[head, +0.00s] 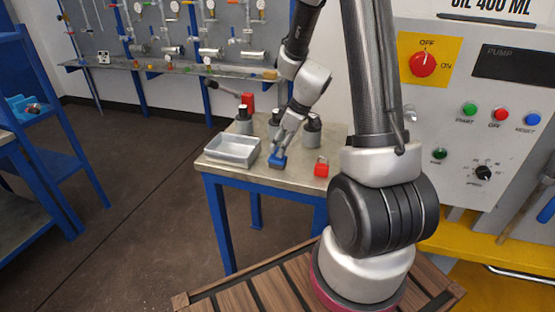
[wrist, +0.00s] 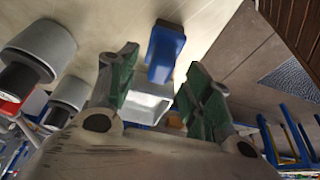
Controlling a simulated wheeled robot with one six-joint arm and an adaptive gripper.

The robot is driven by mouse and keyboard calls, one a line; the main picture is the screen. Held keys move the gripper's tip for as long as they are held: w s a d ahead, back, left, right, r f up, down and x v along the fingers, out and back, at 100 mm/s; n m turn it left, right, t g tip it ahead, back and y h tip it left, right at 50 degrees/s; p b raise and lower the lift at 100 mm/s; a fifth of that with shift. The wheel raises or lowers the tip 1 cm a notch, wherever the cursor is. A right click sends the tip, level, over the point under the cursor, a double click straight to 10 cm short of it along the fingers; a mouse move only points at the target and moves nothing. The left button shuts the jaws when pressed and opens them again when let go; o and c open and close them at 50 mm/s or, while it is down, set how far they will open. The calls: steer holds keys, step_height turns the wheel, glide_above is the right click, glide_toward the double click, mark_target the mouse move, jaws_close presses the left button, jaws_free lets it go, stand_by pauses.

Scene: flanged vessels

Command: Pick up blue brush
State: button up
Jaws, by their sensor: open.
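The blue brush (head: 278,161) shows as a small blue block on the metal-topped table, near its front edge. My gripper (head: 280,149) is just above it, pointing down, and partly covers it in the head view. In the wrist view the blue brush (wrist: 165,52) lies ahead, between the lines of the two green-padded fingers. My gripper (wrist: 163,68) is open there, with nothing held between the fingers. I cannot tell whether a fingertip touches the brush.
A grey metal tray (head: 233,149) stands just left of the brush. Grey vessels with black tops (head: 244,121) stand behind, also close at left in the wrist view (wrist: 40,50). A control panel (head: 470,110) is at right.

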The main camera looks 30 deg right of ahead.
steer(key=x, duration=0.2)
steer(key=shift+w+a+f, duration=0.15)
steer(key=shift+f, duration=0.2)
steer(key=c, duration=1.1)
jaws_close()
